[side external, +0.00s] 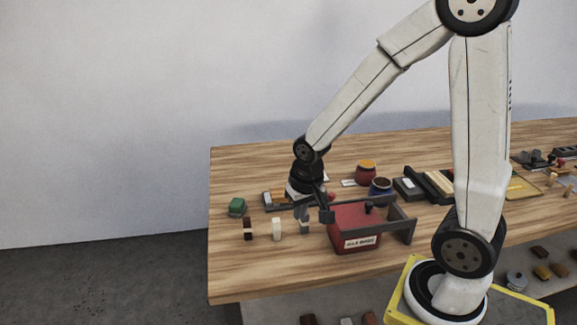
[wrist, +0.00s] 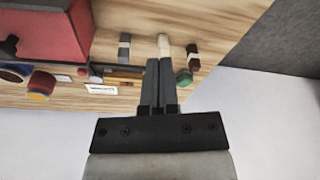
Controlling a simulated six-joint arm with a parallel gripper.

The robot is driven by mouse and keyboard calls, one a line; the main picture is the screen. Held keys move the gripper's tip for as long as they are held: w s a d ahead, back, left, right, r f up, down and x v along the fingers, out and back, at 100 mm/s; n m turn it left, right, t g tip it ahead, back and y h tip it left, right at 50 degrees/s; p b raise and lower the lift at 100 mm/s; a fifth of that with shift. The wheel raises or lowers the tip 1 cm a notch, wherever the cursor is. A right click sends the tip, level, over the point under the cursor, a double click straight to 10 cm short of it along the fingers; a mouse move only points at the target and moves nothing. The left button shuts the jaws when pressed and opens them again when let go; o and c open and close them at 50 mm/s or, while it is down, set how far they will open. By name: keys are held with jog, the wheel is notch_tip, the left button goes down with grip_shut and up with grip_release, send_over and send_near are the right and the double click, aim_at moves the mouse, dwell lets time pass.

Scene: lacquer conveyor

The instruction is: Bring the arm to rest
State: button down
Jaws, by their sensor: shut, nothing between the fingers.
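My gripper (side external: 304,212) points down over the left part of the wooden table, left of the red box. In the wrist view its two grey fingers (wrist: 160,62) are shut together with nothing between them. A cream upright piece (wrist: 163,42) shows just beyond the fingertips; I cannot tell the gap. It also stands left of my gripper in the side view (side external: 277,229). The task names no object.
A red box (side external: 352,238) with a dark frame stands close right of my gripper. A dark-and-cream piece (side external: 248,229) and green block (side external: 237,206) stand left. Jars (side external: 366,173) and dark trays (side external: 411,188) lie behind and right. The table's front left is clear.

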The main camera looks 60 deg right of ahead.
jog(key=s+a+n, duration=0.4)
jog(key=a+n, duration=0.1)
jog(key=shift+a+t+y, duration=0.2)
jog(key=shift+t+y, duration=0.1)
jog(key=shift+y, duration=0.1)
jog(key=shift+s, duration=0.1)
dwell(0.6)
